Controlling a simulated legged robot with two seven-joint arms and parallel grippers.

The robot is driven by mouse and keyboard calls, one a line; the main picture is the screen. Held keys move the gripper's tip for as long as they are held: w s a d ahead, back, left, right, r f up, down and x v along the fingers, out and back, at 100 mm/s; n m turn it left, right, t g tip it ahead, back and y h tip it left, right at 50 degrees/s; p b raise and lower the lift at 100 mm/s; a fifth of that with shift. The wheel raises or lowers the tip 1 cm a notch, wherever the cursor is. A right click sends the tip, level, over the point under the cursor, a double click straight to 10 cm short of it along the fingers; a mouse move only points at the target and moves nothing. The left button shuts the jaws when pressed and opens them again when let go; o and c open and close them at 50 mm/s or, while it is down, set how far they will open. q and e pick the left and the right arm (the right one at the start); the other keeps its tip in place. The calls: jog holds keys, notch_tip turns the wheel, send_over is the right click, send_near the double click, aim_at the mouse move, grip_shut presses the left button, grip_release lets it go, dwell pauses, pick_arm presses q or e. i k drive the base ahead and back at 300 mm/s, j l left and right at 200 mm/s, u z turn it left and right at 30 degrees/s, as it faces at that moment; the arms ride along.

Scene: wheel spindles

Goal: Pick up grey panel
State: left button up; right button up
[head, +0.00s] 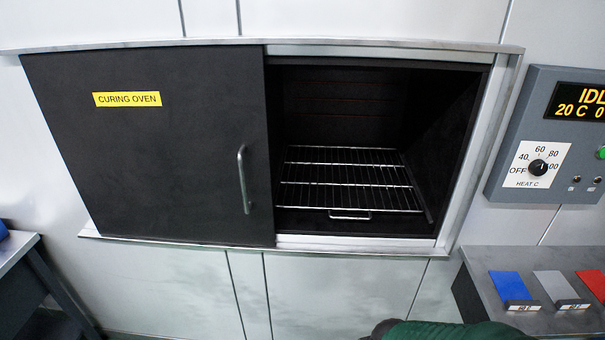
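The grey panel (556,286) lies on a grey bench top (485,265) at the lower right. It is a flat sheet between a blue panel (510,285) on its left and a red panel (594,283) on its right. A small labelled block (573,304) stands at its near end. The label is too small to read. Neither of my grippers shows in the head view.
A curing oven stands ahead with its black sliding door (170,190) covering the left part. The right part is open, with an empty wire rack (350,180) inside. A control box (520,130) hangs right. A dark green shape (450,332) cuts into the bottom edge.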

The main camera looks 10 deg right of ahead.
aim_at(560, 291)
jog(key=z, duration=2.2)
